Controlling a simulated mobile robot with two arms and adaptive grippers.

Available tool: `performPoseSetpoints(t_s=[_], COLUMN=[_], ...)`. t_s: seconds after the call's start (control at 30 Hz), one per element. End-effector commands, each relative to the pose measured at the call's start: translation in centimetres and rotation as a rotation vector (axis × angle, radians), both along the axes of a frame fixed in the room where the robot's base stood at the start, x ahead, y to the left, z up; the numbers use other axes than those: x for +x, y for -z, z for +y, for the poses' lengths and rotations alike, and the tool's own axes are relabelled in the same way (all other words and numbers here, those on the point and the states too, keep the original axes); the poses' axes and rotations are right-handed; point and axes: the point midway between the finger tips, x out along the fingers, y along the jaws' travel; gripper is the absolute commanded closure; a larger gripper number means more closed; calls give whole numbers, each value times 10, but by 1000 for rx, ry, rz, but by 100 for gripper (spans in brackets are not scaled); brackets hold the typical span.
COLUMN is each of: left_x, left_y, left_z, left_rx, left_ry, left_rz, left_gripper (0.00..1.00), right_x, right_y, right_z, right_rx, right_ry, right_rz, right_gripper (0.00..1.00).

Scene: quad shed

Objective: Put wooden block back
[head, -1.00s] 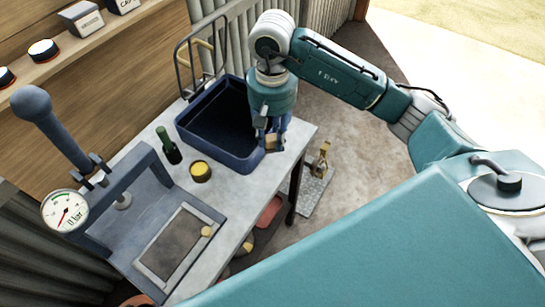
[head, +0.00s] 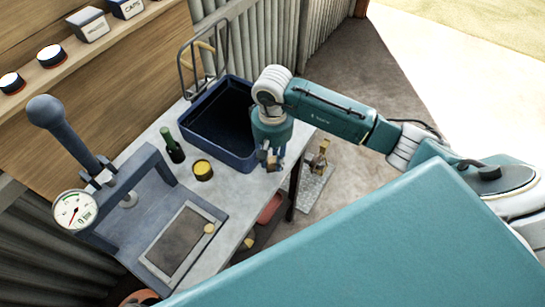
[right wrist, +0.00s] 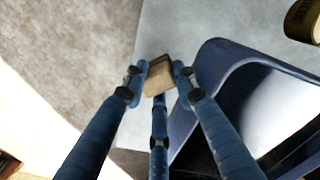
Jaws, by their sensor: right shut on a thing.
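The wooden block (right wrist: 158,78) is a small tan piece between the fingertips of my right gripper (right wrist: 158,74) in the right wrist view. The fingers are shut on it. In the head view my right gripper (head: 271,160) points down beside the right near corner of the blue tray, over the bench's front edge area. The block is mostly covered by the fingers there. I cannot tell whether it touches the bench top. My left gripper is not in view.
The deep blue tray (head: 192,133) stands on the pale bench (head: 228,190), close to the gripper. A green bottle (head: 173,148), a yellow-topped tin (head: 203,170) and a blue press with a gauge (head: 75,210) stand left of it. Floor lies beyond the bench edge.

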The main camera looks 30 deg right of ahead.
Motion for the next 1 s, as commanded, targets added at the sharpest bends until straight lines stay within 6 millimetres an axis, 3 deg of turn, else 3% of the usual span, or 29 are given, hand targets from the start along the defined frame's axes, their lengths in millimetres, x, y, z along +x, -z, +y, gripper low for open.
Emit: performPoseSetpoints(t_s=[0.1, 0.13, 0.23, 0.6, 0.67, 1.0], left_x=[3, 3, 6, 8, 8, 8], left_y=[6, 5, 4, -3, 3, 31], left_z=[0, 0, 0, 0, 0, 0], left_rx=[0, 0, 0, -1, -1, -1], left_ry=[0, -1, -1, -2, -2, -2], left_rz=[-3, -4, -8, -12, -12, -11], left_gripper=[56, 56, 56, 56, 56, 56], right_x=[0, 0, 0, 0, 2, 2], right_y=[4, 4, 3, -3, -6, -76], right_z=[0, 0, 0, 0, 0, -1], right_rx=[-1, -1, -1, 1, 1, -2], right_ry=[0, 0, 0, 0, -1, -1], right_rz=[-1, -1, -1, 1, -5, -8], right_gripper=[97, 70, 54, 54, 54, 54])
